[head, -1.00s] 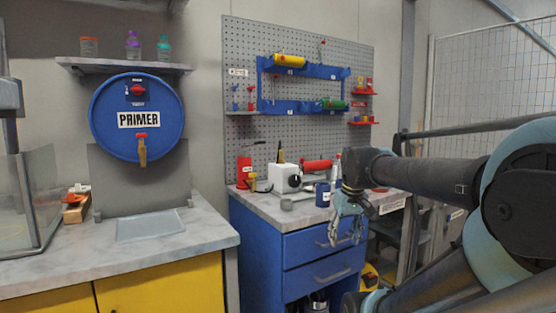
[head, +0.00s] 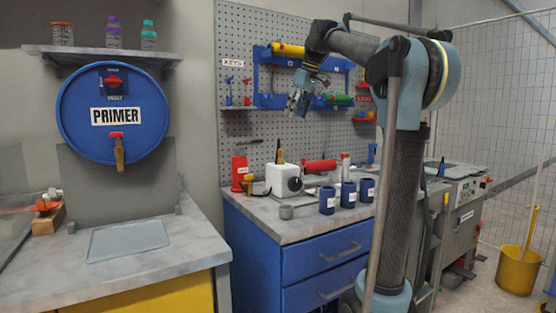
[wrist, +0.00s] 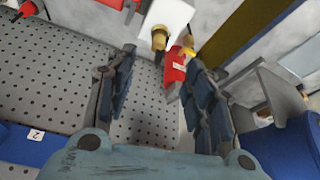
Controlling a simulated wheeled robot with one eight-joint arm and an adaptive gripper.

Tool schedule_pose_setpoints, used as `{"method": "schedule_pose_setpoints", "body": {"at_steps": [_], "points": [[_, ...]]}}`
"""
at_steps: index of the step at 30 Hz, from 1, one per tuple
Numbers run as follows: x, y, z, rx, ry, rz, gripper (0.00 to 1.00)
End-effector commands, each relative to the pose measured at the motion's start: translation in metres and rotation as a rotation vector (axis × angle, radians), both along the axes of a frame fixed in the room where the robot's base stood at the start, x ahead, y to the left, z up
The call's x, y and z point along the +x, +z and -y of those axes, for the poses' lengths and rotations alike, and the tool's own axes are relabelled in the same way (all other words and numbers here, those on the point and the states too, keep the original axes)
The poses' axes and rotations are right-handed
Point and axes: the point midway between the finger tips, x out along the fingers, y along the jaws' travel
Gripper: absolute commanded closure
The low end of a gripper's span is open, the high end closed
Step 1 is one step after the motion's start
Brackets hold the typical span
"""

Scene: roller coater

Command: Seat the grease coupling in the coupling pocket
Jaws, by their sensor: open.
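My gripper (head: 300,103) is raised in front of the pegboard, near the blue two-level rack (head: 268,101). It is open, and the wrist view shows its two fingers (wrist: 160,95) apart with nothing between them. I cannot tell for certain which small part is the grease coupling, and I cannot make out the coupling pocket. A red tool (head: 319,166) lies behind the white box with a black dial (head: 284,180). A red can (head: 240,172) stands at the left.
Three dark blue labelled cups (head: 327,200) stand in a row on the bench. The rack holds a yellow cylinder (head: 287,49) and a green one (head: 338,99). A blue primer drum (head: 112,145) hangs at the left above a grey counter (head: 195,240). Wire fencing stands at the right.

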Motion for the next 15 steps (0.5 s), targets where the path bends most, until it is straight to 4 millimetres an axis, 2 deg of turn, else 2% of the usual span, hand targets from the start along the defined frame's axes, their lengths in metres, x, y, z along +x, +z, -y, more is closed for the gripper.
{"method": "schedule_pose_setpoints", "body": {"at_steps": [3,6,15], "points": [[0.008,0.009,-0.010,0.003,0.026,0.007,0.52],[0.011,0.007,-0.016,0.004,0.037,0.009,0.52],[0.022,-0.038,-0.036,0.003,0.045,0.009,0.52]]}}
